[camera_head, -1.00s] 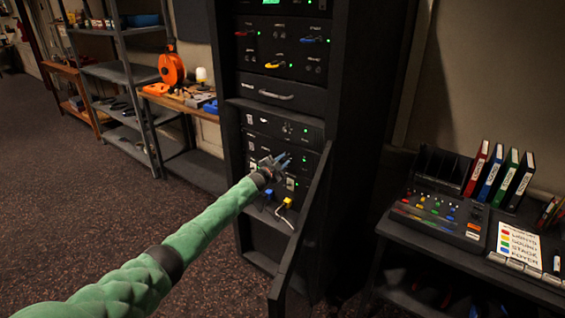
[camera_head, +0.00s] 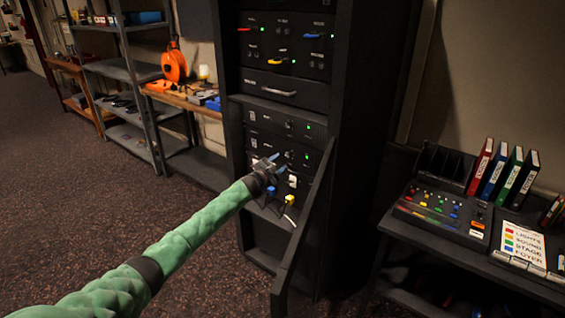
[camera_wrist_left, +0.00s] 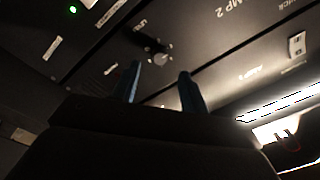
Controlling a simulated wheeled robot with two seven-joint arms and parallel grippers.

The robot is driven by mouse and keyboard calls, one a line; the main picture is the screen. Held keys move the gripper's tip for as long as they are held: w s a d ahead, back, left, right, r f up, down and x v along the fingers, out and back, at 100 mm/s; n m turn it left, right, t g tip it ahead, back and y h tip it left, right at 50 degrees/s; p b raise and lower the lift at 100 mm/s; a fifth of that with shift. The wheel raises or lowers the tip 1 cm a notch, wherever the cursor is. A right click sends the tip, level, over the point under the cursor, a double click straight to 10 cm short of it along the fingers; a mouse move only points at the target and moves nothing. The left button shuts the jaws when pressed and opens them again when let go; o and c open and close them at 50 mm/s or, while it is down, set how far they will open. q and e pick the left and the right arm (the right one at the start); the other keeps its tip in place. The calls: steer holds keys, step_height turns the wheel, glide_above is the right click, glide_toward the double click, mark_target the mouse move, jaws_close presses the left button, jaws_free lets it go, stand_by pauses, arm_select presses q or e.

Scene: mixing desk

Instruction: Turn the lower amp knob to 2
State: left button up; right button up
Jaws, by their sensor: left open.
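The equipment rack's lower amp panel (camera_head: 311,160) is black with a green light, partly hidden behind my left gripper (camera_head: 275,163). The gripper is open in front of this panel. The knob shows in the gap between the fingers, a little beyond the tips; I see no contact. A printed "AMP 2" label (camera_wrist_left: 228,8) is up and to the right of it. The knob's setting is too small to read. My right gripper is out of view.
The open rack door (camera_head: 303,225) stands just right of the gripper. Plugs, including a yellow one (camera_head: 289,200), sit below the panel. A drawer handle (camera_head: 278,91) is above the amps. A mixing desk (camera_head: 440,212) with binders stands at the right.

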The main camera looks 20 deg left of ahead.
arm_select(q)
steer(key=shift+v, duration=1.45)
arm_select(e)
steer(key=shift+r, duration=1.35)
arm_select(q)
steer(key=s+d+f+n+g+y, duration=0.1)
steer(key=s+d+f+n+g, duration=0.1)
steer(key=s+d+f, duration=0.55)
steer(key=s+d+f+n+g+y, duration=0.1)
steer(key=s+d+f+n+y, duration=0.2)
steer(key=s, duration=0.8)
steer(key=s+d+f+n+g, duration=0.2)
steer(key=s+d+f, duration=0.3)
steer(key=s, duration=0.4)
steer(key=s+a+r+n+g+y, duration=0.15)
steer(key=s+n+g, duration=0.5)
steer(key=s, duration=3.65)
steer(key=s+d+f+m+g, duration=0.1)
steer(key=d+f+g, duration=0.1)
steer(key=f, duration=0.5)
steer(key=s+d+f+m+g, duration=0.1)
steer(key=d+f+g, duration=0.1)
steer(key=f, duration=0.5)
steer(key=shift+d+f+h, duration=0.2)
steer(key=shift+d+h, duration=0.25)
steer(key=shift+d, duration=0.1)
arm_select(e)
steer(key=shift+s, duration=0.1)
arm_select(q)
steer(key=shift+g, duration=0.25)
